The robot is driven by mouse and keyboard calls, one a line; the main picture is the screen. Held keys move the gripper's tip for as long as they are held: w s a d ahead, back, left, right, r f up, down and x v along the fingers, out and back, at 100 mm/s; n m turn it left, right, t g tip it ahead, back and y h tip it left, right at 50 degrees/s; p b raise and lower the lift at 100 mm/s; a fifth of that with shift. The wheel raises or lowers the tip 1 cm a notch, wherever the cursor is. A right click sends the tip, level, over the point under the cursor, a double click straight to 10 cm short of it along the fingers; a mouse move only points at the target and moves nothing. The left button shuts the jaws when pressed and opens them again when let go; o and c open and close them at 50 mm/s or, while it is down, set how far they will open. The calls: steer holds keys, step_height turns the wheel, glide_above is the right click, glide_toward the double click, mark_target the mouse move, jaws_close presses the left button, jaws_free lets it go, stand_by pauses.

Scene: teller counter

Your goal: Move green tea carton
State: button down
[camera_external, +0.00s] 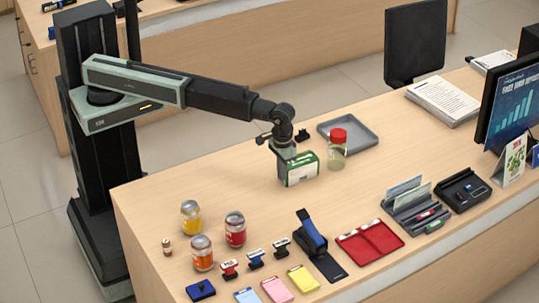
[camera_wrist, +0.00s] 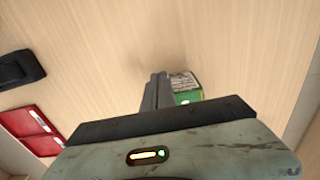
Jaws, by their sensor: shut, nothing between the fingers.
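The green tea carton (camera_external: 303,172), green and white, stands on the counter below the end of my arm, left of the jar. In the wrist view the carton (camera_wrist: 187,87) shows just right of my dark fingers, partly hidden by them and by the wrist housing. My gripper (camera_external: 283,174) points down at the left end of the carton. In the wrist view my gripper (camera_wrist: 156,90) has its fingers together with nothing held. I cannot tell whether the fingers touch the carton's side.
A red-lidded jar (camera_external: 338,150) stands close right of the carton, before a grey tray (camera_external: 362,125). Several cans (camera_external: 235,230) and stamps (camera_external: 255,259) stand nearer the front, with a red tray (camera_external: 369,243). The counter left of the carton is clear.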

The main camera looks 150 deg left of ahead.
steer(key=shift+d, duration=0.1)
steer(key=d, duration=0.4)
steer(key=shift+s+d+r, duration=0.1)
steer(key=shift+d, duration=0.1)
step_height(320, 180, up, 10)
steer(key=p, duration=1)
steer(key=s+a+m+p, duration=0.1)
steer(key=s+a+m, duration=1.05)
steer(key=m, duration=0.45)
steer(key=f+b, duration=0.6)
steer(key=b, duration=0.1)
steer(key=f+b, duration=0.3)
steer(key=shift+w+f, duration=0.25)
steer(key=shift+f, duration=0.05)
steer(key=w, duration=0.3)
steer(key=shift+w+a+r, duration=0.15)
steer(key=shift+w+a, duration=0.15)
steer(key=shift+a, duration=0.05)
steer(key=shift+w, duration=0.2)
